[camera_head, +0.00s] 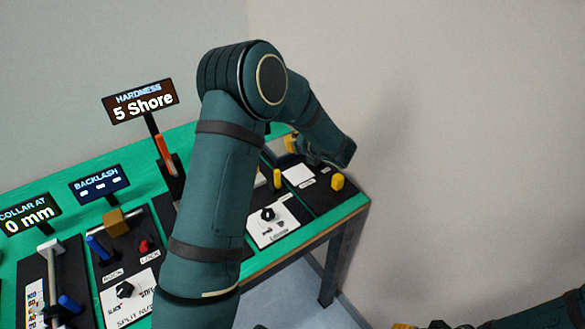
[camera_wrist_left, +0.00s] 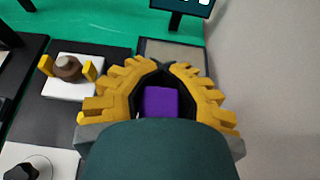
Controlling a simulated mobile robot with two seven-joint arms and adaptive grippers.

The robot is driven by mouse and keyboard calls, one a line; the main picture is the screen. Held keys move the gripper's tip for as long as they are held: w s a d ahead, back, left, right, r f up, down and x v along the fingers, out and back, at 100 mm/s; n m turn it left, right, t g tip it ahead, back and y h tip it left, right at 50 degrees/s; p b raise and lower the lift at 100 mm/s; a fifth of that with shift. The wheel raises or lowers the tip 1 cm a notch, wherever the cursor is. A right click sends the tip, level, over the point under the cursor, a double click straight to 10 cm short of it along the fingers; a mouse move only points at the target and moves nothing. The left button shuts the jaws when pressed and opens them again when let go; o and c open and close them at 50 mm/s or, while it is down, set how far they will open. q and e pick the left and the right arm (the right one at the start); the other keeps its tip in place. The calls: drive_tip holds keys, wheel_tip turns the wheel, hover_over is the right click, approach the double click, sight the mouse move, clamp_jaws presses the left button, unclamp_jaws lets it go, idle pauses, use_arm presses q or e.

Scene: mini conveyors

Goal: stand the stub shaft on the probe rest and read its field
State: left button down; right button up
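In the left wrist view, my left gripper (camera_wrist_left: 166,70) has its yellow fingers closed in around a purple block-like piece (camera_wrist_left: 160,102); dark pads flank it on both sides. Its lower part is hidden, and I cannot tell for sure that it is the stub shaft. A brown round piece (camera_wrist_left: 68,67) sits between two yellow posts on a white plate to the left. A grey pad (camera_wrist_left: 180,55) lies beyond the fingers, below a dark display; I cannot tell which is the probe rest. In the head view, my left gripper (camera_head: 291,143) is mostly hidden at the bench's far right.
The green bench (camera_head: 352,205) carries dark panels with knobs and levers. Displays read "HARDNESS 5 Shore" (camera_head: 141,101), "BACKLASH" with dashes (camera_head: 100,185) and "COLLAR AT 0 mm" (camera_head: 29,214). My right gripper (camera_head: 404,326) barely shows at the bottom.

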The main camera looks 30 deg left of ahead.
use_arm(q)
drive_tip(key=b, duration=0.2)
approach(286, 159)
drive_tip(key=x, duration=0.5)
drive_tip(key=shift+w+a+r, duration=0.1)
drive_tip(key=c, duration=1.7)
unclamp_jaws()
drive_tip(key=o, duration=0.5)
drive_tip(key=shift+o, duration=0.3)
